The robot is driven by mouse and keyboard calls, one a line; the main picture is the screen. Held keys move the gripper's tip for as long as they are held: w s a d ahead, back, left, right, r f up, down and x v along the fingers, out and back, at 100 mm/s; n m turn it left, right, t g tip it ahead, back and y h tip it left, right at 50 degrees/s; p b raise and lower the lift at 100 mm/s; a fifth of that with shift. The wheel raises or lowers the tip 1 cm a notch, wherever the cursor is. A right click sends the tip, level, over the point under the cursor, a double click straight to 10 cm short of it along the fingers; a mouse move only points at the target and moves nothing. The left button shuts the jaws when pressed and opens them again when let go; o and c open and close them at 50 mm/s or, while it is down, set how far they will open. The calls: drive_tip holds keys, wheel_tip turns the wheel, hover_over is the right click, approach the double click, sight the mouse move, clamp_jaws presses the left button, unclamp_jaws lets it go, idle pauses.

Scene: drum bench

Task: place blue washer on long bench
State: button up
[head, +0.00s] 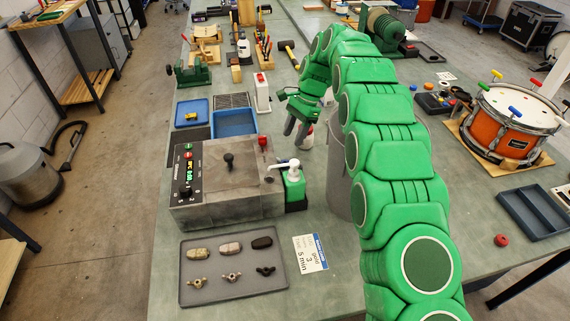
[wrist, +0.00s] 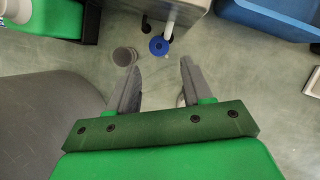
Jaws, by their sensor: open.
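A small round blue piece with a dark centre, which looks like the blue washer (wrist: 159,46), shows in the wrist view just beyond my fingertips. It appears to lie on the long bench (head: 340,270), close to the grey metal box; I cannot tell if it touches the white tube beside it. I cannot make it out in the head view. My gripper (head: 295,130) points down behind the box, and also shows in the wrist view (wrist: 158,68). Its two grey fingers are apart with nothing between them.
A grey metal box (head: 225,175) and a green bottle with a white pump (head: 293,182) stand near my gripper. A blue tray (head: 235,122) sits behind the box. A large grey bin (head: 339,185) stands close beside my arm. A small grey cup-like piece (wrist: 124,56) is near the left finger.

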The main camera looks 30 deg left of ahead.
sight(284, 162)
drive_tip(key=shift+x, duration=1.9)
drive_tip(key=shift+d+x, duration=0.15)
drive_tip(key=shift+x, duration=1.3)
drive_tip(key=shift+d+x, duration=0.1)
drive_tip(key=shift+x, duration=1.35)
drive_tip(key=shift+w, duration=0.1)
drive_tip(key=c, duration=0.9)
